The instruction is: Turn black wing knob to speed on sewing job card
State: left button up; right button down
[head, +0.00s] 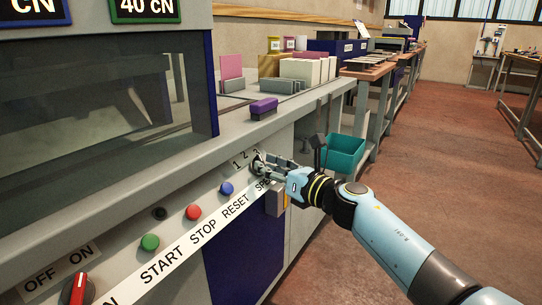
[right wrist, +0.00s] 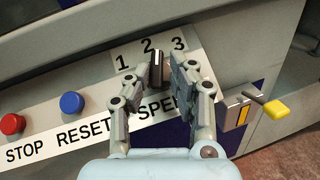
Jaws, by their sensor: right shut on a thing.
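The black wing knob (right wrist: 157,68) sits on the sloped panel above the SPEED label (right wrist: 160,110), close under the number 2 on the scale plate (right wrist: 125,60). Its pale line points up toward the 2. My right gripper (right wrist: 158,78) is shut on the knob, with a finger on each side. In the head view my right gripper (head: 265,166) reaches the panel's right end and hides most of the knob and part of the label. I cannot make out a readable sewing job card. My left gripper is not in view.
Blue (head: 227,189), red (head: 193,212) and green (head: 150,242) buttons line the panel left of the knob. A red switch (head: 78,289) is at lower left. A grey box with a yellow handle (right wrist: 276,110) sits right of my gripper. A teal bin (head: 345,152) hangs beyond.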

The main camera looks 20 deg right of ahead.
jog(key=m+h+p, duration=0.2)
jog(key=m, duration=0.1)
jog(key=a+r+m+h+p, duration=0.1)
jog(key=shift+s+p, duration=0.1)
jog(key=shift+p, duration=0.3)
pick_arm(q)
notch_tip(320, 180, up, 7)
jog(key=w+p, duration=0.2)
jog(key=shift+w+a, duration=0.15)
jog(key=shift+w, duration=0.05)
pick_arm(e)
jog(key=shift+a+m+h, duration=0.15)
jog(key=shift+m+h, duration=1.45)
jog(key=shift+m, duration=0.1)
jog(key=c, duration=1.6)
grip_release()
jog(key=shift+o, duration=1.2)
jog(key=shift+a, duration=0.1)
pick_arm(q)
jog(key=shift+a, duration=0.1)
pick_arm(e)
jog(key=shift+o, duration=0.2)
jog(key=shift+w, duration=0.2)
jog(key=shift+s+d+f, duration=0.15)
jog(key=shift+d+f, duration=0.05)
